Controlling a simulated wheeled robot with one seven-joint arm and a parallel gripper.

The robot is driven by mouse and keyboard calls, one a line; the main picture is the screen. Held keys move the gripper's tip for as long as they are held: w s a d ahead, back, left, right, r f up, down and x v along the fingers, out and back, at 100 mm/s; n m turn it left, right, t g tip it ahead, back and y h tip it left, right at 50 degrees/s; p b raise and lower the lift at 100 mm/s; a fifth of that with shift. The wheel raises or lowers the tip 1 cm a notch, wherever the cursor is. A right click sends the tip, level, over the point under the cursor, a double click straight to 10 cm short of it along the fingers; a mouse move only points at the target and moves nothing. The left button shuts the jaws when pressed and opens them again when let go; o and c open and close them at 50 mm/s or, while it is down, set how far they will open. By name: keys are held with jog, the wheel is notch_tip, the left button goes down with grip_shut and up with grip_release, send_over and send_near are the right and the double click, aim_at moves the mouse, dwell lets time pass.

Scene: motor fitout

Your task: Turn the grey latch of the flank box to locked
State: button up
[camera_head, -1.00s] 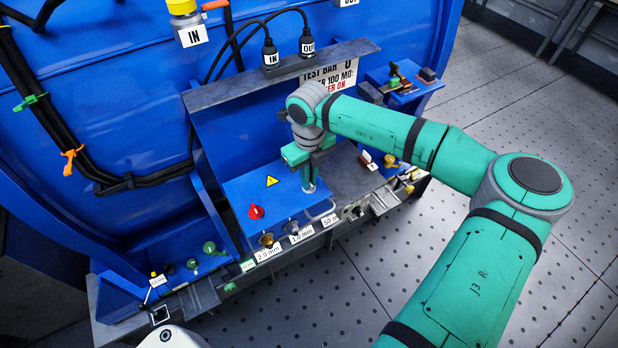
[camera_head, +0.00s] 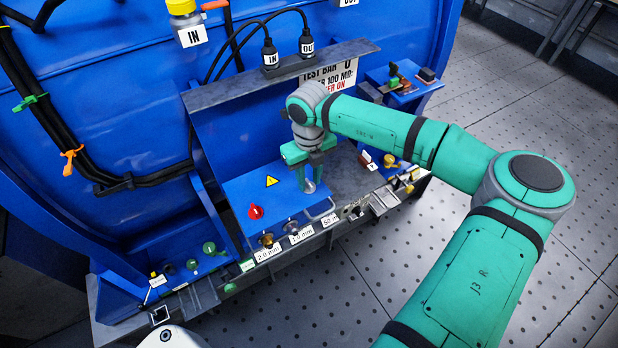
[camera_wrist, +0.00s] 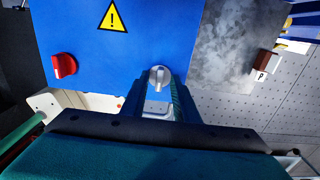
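The flank box is blue with a yellow warning triangle; its top (camera_head: 245,192) also fills the upper middle of the wrist view (camera_wrist: 85,40). The grey latch (camera_wrist: 158,77) is a round knob with a raised bar, at the box's edge. The bar points roughly up and down in the wrist view. My gripper (camera_head: 309,183) points down over the latch. Its two fingers stand on either side of the latch, open, with the knob between them; they do not look closed on the bar. In the head view the latch (camera_head: 309,188) is partly hidden by the fingers.
A red knob (camera_head: 256,212) sits on the same box, left of the latch. A wire handle (camera_head: 322,216) and labelled sockets (camera_head: 268,240) lie along the front edge. A grey shelf edge (camera_head: 285,72) with cables is behind my gripper. Open floor lies to the right.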

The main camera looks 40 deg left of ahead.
aim_at(309, 182)
notch_tip(309, 182, up, 11)
dwell(0.7)
jog(key=shift+s+f, duration=0.1)
dwell(0.4)
